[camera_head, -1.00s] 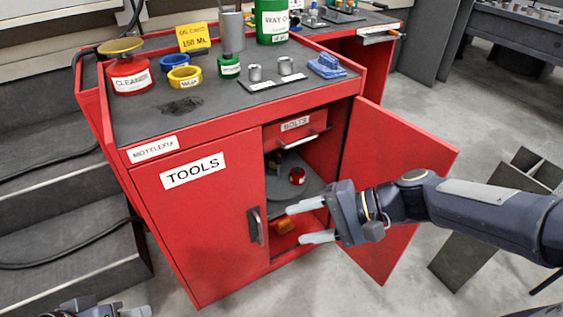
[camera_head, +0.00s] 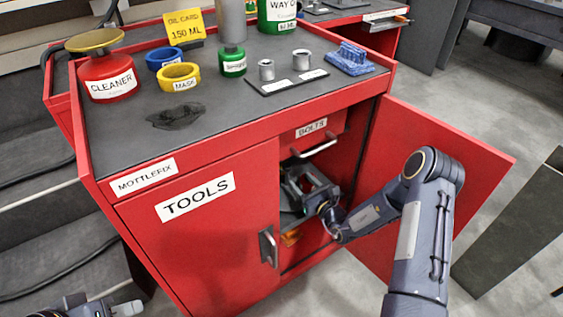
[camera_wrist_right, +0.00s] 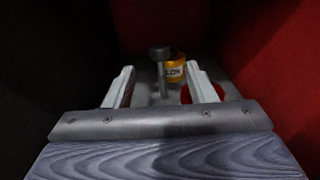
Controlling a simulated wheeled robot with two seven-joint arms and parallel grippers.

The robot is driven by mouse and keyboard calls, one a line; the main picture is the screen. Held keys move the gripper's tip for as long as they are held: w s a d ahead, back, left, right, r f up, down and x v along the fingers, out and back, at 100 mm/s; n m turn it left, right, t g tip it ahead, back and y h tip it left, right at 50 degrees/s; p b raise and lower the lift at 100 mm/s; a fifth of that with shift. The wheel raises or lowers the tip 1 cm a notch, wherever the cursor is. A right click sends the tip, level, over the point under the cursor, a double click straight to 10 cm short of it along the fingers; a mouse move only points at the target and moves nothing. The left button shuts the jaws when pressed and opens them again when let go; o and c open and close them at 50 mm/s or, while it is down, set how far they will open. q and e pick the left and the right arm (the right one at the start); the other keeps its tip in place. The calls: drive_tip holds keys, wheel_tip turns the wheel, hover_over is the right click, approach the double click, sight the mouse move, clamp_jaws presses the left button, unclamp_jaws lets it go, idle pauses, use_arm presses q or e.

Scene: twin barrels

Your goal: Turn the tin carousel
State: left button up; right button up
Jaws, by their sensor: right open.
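The tin carousel (camera_head: 287,219) is a grey disc inside the right half of the red cabinet, mostly hidden behind my right gripper in the head view. My right gripper (camera_wrist_right: 160,84) is open inside the cabinet. In the right wrist view, a grey post with a dark knob (camera_wrist_right: 160,52) appears between its fingers, seemingly beyond the tips; contact cannot be told. A yellow tin (camera_wrist_right: 175,71) with a partly readable label stands behind the post. A red tin (camera_wrist_right: 186,94) is partly hidden by the right finger. My left gripper (camera_head: 126,308) shows only partly at the bottom left.
The right cabinet door (camera_head: 430,165) stands open beside my right arm. The left door (camera_head: 205,235), marked TOOLS, is shut. A BOLTS drawer (camera_head: 312,140) sits above the opening. An orange object (camera_head: 290,237) lies low inside. Containers stand on the cabinet top (camera_head: 215,110).

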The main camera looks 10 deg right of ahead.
sight(289, 169)
drive_tip(key=b+x, duration=0.2)
drive_tip(key=x, duration=0.5)
drive_tip(key=shift+f, duration=0.1)
drive_tip(key=shift+w+a+b, duration=0.15)
drive_tip(key=shift+w+b, duration=0.1)
drive_tip(key=shift+b, duration=0.05)
clamp_jaws()
